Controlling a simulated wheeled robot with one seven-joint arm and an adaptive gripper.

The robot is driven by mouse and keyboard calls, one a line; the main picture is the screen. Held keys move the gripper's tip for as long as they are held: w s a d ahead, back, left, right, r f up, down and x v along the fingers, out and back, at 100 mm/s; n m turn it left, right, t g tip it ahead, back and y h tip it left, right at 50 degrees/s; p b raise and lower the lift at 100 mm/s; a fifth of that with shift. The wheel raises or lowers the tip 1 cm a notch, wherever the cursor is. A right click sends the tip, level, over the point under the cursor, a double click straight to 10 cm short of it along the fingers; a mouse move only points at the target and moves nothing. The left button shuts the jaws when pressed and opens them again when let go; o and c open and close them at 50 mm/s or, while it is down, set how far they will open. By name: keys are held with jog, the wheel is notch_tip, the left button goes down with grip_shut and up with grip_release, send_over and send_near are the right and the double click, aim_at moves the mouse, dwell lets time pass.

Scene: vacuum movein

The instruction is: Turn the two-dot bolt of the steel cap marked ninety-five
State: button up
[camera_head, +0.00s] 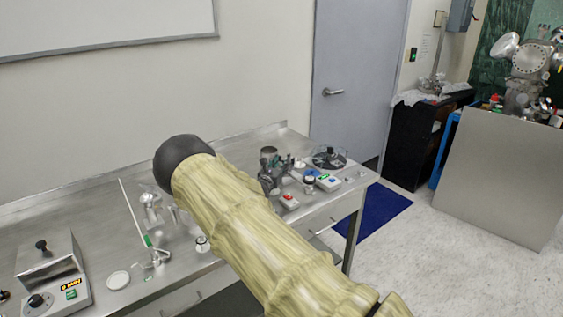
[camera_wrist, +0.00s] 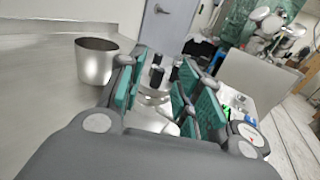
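My gripper (camera_wrist: 160,92) shows in the wrist view with its teal-padded fingers apart, so it is open. Between and beyond the fingers is a shiny steel piece (camera_wrist: 152,115) with dark upright posts (camera_wrist: 157,76). It may be the steel cap, but no ninety-five mark or bolt dots can be read. I cannot tell whether the fingers touch it. In the head view, my arm hides part of the bench, and small teal and grey gripper parts (camera_head: 282,163) show beside a steel cup (camera_head: 268,153). The same kind of cup (camera_wrist: 95,63) stands left of the fingers in the wrist view.
The steel bench (camera_head: 95,215) carries a control box (camera_head: 50,265), a white dish (camera_head: 118,280) and small glassy items at the left. A round dark-centred device (camera_head: 328,158) and small red, blue and green-marked boxes (camera_head: 328,182) crowd the right end. A grey door (camera_head: 355,70) stands behind.

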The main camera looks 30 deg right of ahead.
jog(key=shift+w+d, duration=0.45)
jog(key=shift+d, duration=0.15)
grip_shut()
